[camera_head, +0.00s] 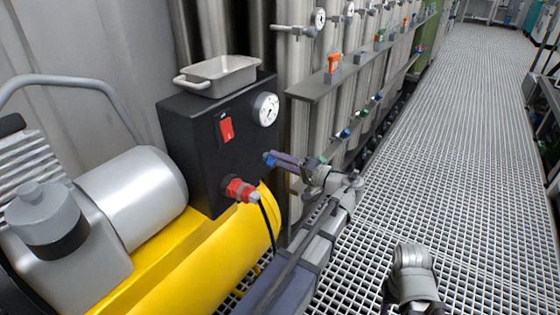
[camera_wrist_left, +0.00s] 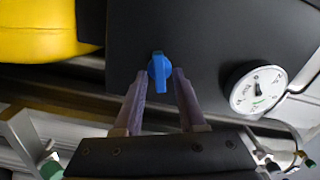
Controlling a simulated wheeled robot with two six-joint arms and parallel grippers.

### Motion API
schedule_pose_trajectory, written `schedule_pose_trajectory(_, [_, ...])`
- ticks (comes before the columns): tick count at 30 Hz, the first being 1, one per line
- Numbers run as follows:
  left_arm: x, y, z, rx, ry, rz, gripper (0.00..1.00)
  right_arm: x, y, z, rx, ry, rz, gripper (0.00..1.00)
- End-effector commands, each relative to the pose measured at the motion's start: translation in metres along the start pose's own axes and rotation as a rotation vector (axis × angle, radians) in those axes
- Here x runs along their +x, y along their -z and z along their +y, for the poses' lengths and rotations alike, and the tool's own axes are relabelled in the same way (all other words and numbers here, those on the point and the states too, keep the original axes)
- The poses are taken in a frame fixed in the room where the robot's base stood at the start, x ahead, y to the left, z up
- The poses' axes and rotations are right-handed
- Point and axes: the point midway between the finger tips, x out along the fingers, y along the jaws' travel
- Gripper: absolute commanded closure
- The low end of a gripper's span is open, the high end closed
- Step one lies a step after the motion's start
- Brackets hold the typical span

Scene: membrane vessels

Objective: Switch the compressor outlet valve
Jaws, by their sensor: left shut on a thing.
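The compressor outlet valve is a small blue knob (camera_head: 269,158) on the side of the black control box (camera_head: 200,150). It also shows in the left wrist view (camera_wrist_left: 160,70), with its handle lying along the fingers' direction. My left gripper (camera_head: 276,159) reaches the box from the right, and its two purple-grey fingers (camera_wrist_left: 160,78) stand on either side of the knob. It is shut on the blue knob. In the head view the fingers partly hide it. My right gripper's fingers do not show.
The box carries a red switch (camera_head: 226,129), a round gauge (camera_head: 265,109) and a metal tray (camera_head: 219,75) on top. A red connector (camera_head: 240,190) with a black cable sits below my left gripper. The yellow tank (camera_head: 205,265) is below. The grated walkway (camera_head: 470,150) at right is clear.

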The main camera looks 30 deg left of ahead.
Motion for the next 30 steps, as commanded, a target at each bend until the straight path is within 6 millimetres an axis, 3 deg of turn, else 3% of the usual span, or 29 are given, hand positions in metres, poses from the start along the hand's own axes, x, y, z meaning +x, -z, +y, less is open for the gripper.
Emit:
schedule_pose_trajectory(13, [-0.0008, -0.0002, 0.0023, 0.275, -0.003, 0.001, 1.0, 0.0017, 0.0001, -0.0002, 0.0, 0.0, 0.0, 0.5])
schedule_pose_trajectory(30, [-0.0009, -0.0003, 0.0026, 0.347, -0.003, 0.001, 1.0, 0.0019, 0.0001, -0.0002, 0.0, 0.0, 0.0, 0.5])
